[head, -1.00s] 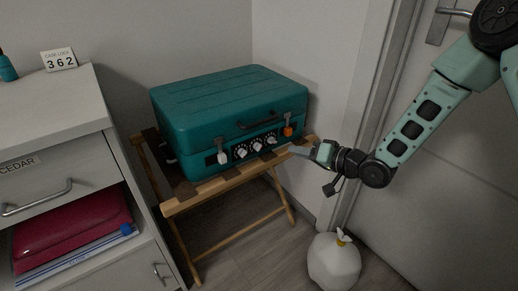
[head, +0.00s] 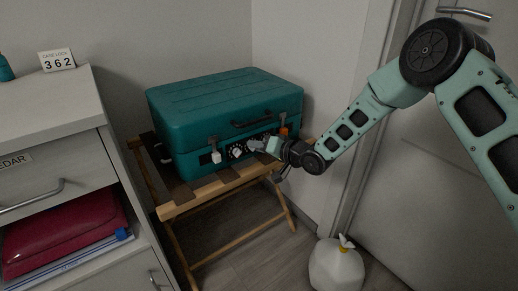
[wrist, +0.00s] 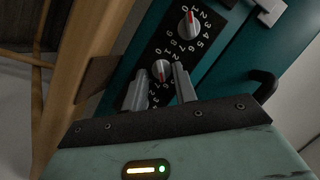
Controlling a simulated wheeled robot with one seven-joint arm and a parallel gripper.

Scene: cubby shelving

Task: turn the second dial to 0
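The teal case (head: 225,105) lies on a wooden rack, with a black dial panel and white latch on its front. In the wrist view, the first dial (wrist: 189,25) is at the top, clear of my fingers. The second dial (wrist: 161,70) is below it, between my fingertips. My gripper (wrist: 160,73) is open, one finger on each side of that dial; I cannot tell whether they touch it. My gripper (head: 256,146) hides the second dial in the head view. A third dial is hidden now. The second dial's exact setting is unclear.
The wooden rack (head: 230,186) runs below the case. A "CASE LOCK 362" sign (head: 57,60) stands on the cabinet (head: 45,105).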

